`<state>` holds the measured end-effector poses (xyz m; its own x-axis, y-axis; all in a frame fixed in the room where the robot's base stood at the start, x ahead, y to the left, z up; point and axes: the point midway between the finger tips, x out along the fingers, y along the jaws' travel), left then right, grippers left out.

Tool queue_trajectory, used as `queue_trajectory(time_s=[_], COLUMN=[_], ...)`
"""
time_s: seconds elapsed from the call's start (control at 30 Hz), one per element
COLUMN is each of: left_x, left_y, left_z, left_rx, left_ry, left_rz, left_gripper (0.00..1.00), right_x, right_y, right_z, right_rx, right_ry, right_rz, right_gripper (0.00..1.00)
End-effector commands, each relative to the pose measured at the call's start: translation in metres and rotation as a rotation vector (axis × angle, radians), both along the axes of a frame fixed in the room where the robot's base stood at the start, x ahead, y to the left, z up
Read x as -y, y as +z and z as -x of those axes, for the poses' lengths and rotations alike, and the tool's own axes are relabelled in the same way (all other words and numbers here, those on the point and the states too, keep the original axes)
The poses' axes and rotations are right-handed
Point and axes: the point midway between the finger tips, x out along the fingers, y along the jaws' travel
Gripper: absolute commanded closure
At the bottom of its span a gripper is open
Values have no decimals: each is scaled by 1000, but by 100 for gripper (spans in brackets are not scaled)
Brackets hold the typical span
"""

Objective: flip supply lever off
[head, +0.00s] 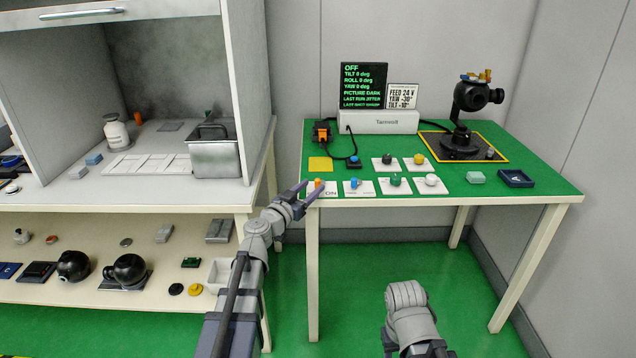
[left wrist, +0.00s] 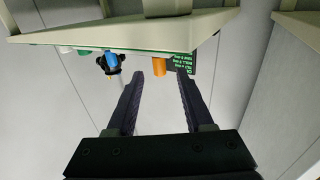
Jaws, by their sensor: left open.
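The supply lever, a small orange lever (head: 318,182), stands on a white plate (head: 331,190) marked "ON" at the near left corner of the green table (head: 470,208). My left gripper (head: 312,186) is open at that corner, its fingers pointing to the lever. In the left wrist view the orange lever (left wrist: 159,67) appears between the two fingertips (left wrist: 149,76), with a gap on each side; contact cannot be made out. My right arm shows at the bottom of the head view, but its gripper does not.
A blue lever (head: 354,182) is right beside the plate. Several knobs on white plates (head: 414,163) sit farther right. A black display (head: 362,86) reading "OFF" stands behind a white supply box (head: 388,122). A camera gimbal (head: 462,142) stands at the back right.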

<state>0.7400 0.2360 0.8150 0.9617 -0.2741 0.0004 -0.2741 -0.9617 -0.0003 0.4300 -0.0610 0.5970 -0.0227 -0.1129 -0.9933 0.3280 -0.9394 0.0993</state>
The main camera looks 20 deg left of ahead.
Motion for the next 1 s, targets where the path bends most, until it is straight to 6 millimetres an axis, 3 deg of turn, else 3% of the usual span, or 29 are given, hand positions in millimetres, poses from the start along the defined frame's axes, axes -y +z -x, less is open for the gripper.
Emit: queue_trajectory(time_s=[0.03, 0.2, 0.57, 1.0], left_x=[2, 9, 12, 12], left_y=[0, 0, 0, 0], left_z=[-12, -35, -41, -41], left_rx=[0, 0, 0, 0], left_ry=[-2, -2, 0, -1], left_rz=[0, 0, 0, 0], left_gripper=[48, 48, 49, 99], right_x=[0, 0, 0, 0], right_y=[0, 0, 0, 0], right_z=[0, 0, 0, 0], right_rx=[0, 0, 0, 0], right_ry=[0, 0, 0, 0], right_rz=[0, 0, 0, 0], right_gripper=[50, 50, 50, 50])
